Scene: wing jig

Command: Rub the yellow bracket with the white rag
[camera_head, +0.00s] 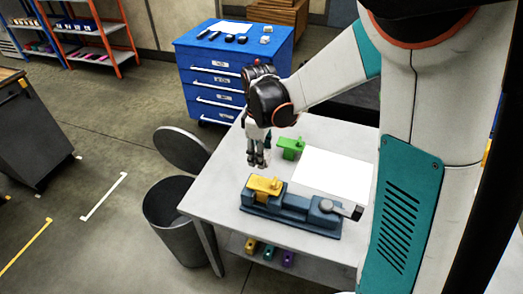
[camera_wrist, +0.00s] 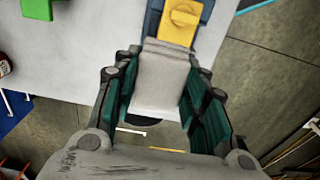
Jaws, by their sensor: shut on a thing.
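The yellow bracket (camera_head: 265,186) sits on the left part of a blue vise-like fixture (camera_head: 292,206) on the light table. In the wrist view the bracket (camera_wrist: 178,22) shows just beyond my fingertips. My gripper (camera_head: 257,160) points down, above the table behind and slightly left of the bracket. In the wrist view my gripper (camera_wrist: 161,68) is shut on the pale grey-white rag (camera_wrist: 160,88), which lies between its fingers. The rag's far edge appears close to the bracket in that view; I cannot tell whether they touch. The rag is hard to make out in the head view.
A green bracket (camera_head: 291,147) stands behind the fixture, beside a white sheet (camera_head: 334,172). A grey bin (camera_head: 173,214) with a raised lid (camera_head: 182,150) stands left of the table (camera_head: 218,186). A blue drawer cabinet (camera_head: 214,80) is behind. Small coloured parts lie on the shelf below.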

